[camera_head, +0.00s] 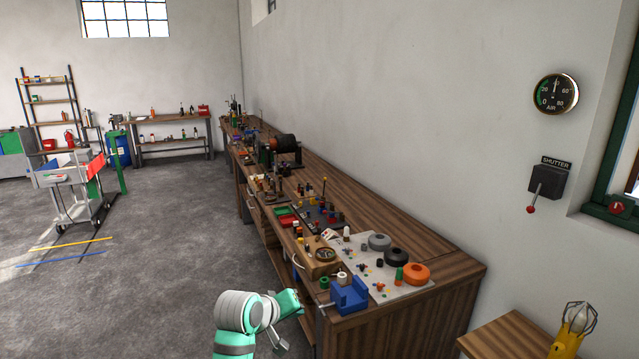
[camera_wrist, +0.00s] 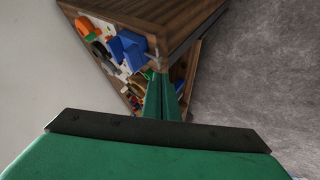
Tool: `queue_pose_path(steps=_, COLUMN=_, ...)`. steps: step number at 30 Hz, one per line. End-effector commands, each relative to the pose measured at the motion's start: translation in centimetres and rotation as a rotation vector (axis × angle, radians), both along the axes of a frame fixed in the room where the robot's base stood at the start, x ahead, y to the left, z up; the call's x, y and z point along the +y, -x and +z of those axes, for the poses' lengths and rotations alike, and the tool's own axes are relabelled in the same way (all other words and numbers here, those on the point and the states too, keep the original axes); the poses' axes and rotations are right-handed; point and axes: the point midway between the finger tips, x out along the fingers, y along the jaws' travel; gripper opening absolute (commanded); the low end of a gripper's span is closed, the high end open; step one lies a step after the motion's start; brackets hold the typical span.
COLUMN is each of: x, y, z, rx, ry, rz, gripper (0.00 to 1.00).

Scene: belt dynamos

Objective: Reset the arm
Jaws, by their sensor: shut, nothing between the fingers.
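My arm, teal and grey, rises from the bottom of the head view. It is bent beside the front corner of the long wooden workbench (camera_head: 395,322). My gripper (camera_head: 299,291) is at its end, close to the bench's near left edge and left of the blue vise (camera_head: 349,295). In the wrist view the green fingers of my gripper (camera_wrist: 161,85) are together with nothing between them. They point toward the bench (camera_wrist: 185,22), which looks tilted there, with the blue vise (camera_wrist: 128,50) just beyond the fingertips.
Tape rolls, including an orange one (camera_head: 416,273), and many small parts crowd the bench top. A small wooden table (camera_head: 505,338) with a yellow caged lamp (camera_head: 573,330) stands at the lower right. The grey floor (camera_head: 160,270) left of my arm is clear.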

Motion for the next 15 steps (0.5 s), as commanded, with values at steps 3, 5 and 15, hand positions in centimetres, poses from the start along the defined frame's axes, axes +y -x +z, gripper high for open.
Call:
queue_pose_path(steps=3, x=-1.2, y=0.2, z=-1.5, rx=-0.018, ry=0.021, rz=0.0, gripper=0.0)
queue_pose_path(steps=5, x=-1.7, y=0.3, z=-2.2, rx=-0.031, ry=0.033, rz=0.001, gripper=0.0)
queue_pose_path(steps=15, x=-6.4, y=2.7, z=-8.7, rx=-0.131, ry=0.111, rz=0.031, gripper=0.0)
